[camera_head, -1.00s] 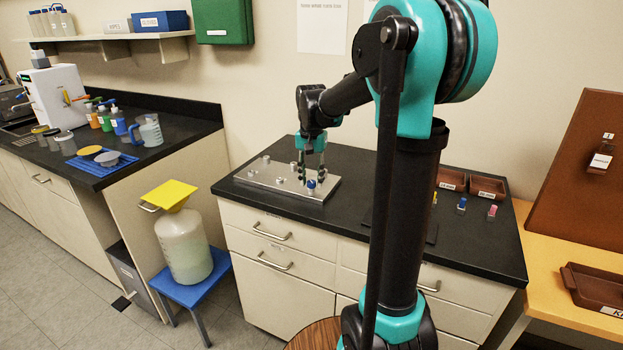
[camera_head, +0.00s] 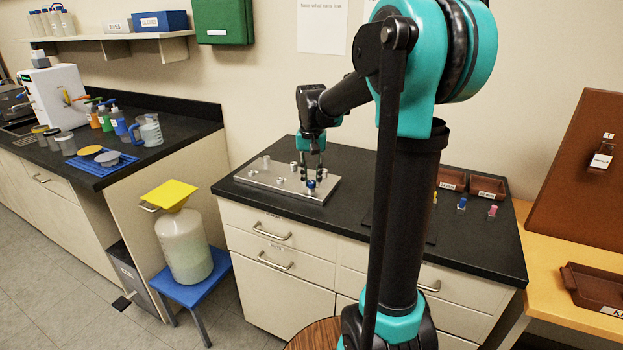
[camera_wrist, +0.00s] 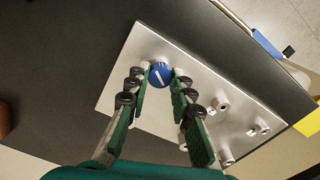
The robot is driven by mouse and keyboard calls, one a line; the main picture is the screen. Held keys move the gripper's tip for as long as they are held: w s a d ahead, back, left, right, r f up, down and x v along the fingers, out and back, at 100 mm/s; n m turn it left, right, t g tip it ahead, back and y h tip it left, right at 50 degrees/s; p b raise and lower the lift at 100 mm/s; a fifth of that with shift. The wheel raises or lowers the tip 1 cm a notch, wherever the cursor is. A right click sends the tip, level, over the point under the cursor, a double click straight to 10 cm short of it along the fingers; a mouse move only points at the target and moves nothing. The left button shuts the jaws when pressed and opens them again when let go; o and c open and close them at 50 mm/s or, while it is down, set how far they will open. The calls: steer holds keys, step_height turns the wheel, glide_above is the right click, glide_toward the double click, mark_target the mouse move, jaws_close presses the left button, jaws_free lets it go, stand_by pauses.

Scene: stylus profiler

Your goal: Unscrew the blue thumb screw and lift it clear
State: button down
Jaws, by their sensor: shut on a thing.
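The blue thumb screw (camera_head: 311,185) stands near the right front corner of the metal plate (camera_head: 262,180). In the wrist view the screw's round blue head (camera_wrist: 160,75), with a white line across it, sits between my fingertips near one end of the plate (camera_wrist: 125,85). My gripper (camera_head: 312,175) points down over the screw and is shut on its head. The head still appears at the plate. The screw's shank is hidden, so I cannot tell how far it is threaded in.
Several silver fittings (camera_wrist: 222,104) stand on the plate close to my fingers. Brown trays (camera_head: 488,186) and small coloured parts (camera_head: 462,204) are on the right of the black bench. The bench between them and the plate is partly hidden by my arm.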

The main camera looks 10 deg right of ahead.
steer(key=n, duration=0.5)
steer(key=shift+n, duration=1.1)
steer(key=n, duration=0.2)
steer(key=shift+n, duration=0.4)
steer(key=n, duration=0.3)
steer(key=shift+n, duration=1.7)
